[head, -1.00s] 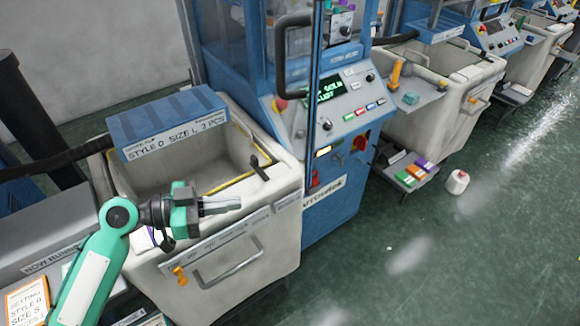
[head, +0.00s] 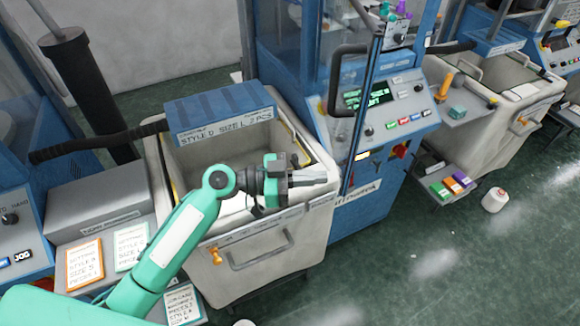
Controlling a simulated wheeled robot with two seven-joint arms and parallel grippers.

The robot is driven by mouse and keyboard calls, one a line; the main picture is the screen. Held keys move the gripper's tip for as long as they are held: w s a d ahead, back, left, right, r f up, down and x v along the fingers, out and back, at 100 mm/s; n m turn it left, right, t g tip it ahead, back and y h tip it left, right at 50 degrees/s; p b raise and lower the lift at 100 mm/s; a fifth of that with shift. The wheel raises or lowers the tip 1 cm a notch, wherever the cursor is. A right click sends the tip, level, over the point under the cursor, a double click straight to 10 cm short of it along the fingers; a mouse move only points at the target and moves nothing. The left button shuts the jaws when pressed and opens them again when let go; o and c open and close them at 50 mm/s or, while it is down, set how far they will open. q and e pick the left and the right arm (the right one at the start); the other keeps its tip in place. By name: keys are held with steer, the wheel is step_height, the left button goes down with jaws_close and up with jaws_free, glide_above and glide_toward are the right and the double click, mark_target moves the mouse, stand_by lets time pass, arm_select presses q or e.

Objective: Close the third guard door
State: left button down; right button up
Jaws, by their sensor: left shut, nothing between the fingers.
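A clear guard door with a slim dark edge (head: 366,98) belongs to the blue knitting machine (head: 375,196) at centre. Its edge stands out in front of the control panel, so the door looks open; I cannot tell how far. A dark bow handle (head: 335,82) sits by that edge. I cannot tell from the view whether this is the third door. My left gripper (head: 322,177) is shut and empty, over the front rim of the grey bin, below the handle and apart from it in the picture. My right gripper is not in view.
The grey bin (head: 265,255) with a blue labelled box (head: 215,112) on top stands left of the machine. A control panel (head: 385,105) is behind the door edge.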

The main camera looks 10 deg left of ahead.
mark_target(344, 176)
arm_select(q)
steer(key=p+x, duration=0.1)
steer(key=x, duration=0.1)
steer(key=shift+w+d+r+p, duration=0.1)
steer(key=shift+d+p, duration=0.2)
steer(key=shift+d, duration=0.35)
steer(key=shift+w, duration=0.1)
